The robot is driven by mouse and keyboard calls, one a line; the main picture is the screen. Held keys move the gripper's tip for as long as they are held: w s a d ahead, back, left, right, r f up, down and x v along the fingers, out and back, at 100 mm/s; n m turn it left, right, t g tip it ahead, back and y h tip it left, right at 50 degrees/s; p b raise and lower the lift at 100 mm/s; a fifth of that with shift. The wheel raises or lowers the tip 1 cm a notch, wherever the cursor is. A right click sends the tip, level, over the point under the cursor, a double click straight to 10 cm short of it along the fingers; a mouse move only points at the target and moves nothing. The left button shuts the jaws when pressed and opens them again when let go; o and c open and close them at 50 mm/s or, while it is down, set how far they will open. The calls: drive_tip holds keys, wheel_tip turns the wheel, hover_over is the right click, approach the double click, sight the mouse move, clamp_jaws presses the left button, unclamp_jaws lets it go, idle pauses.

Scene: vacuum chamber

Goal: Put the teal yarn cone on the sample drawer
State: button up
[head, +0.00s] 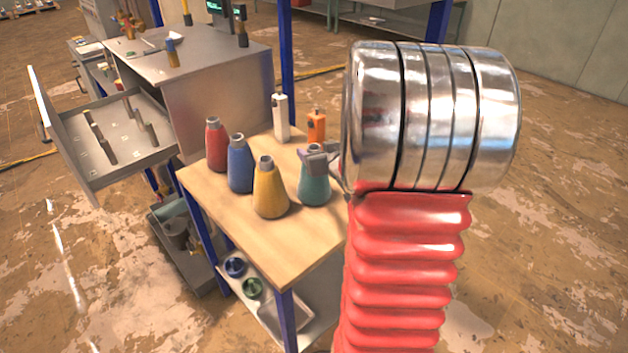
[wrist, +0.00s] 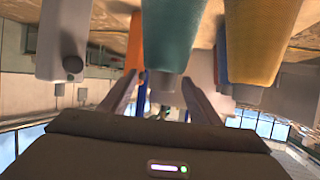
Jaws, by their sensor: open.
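The teal yarn cone (head: 314,188) stands upright on the wooden table (head: 290,245), at the right of the cone group. My gripper (head: 319,157) is at the cone's upper part, open. In the wrist view, which looks upside down, the teal cone (wrist: 168,35) lies ahead between the two spread fingers of my gripper (wrist: 162,82). I cannot tell whether either finger touches it. The sample drawer (head: 118,165) is pulled out of the grey cabinet at the left, with several small upright pieces inside.
Yellow (head: 269,192), blue (head: 240,168) and red (head: 216,148) cones stand left of the teal one. A white bottle (head: 281,118) and an orange one (head: 316,127) stand behind. Several items sit on the cabinet top (head: 215,58). A blue post (head: 287,60) rises at the table's back.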

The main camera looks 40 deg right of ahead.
sight(310, 148)
drive_tip(key=shift+x, duration=2.6)
drive_tip(key=shift+a, duration=0.15)
drive_tip(key=shift+c, duration=0.6)
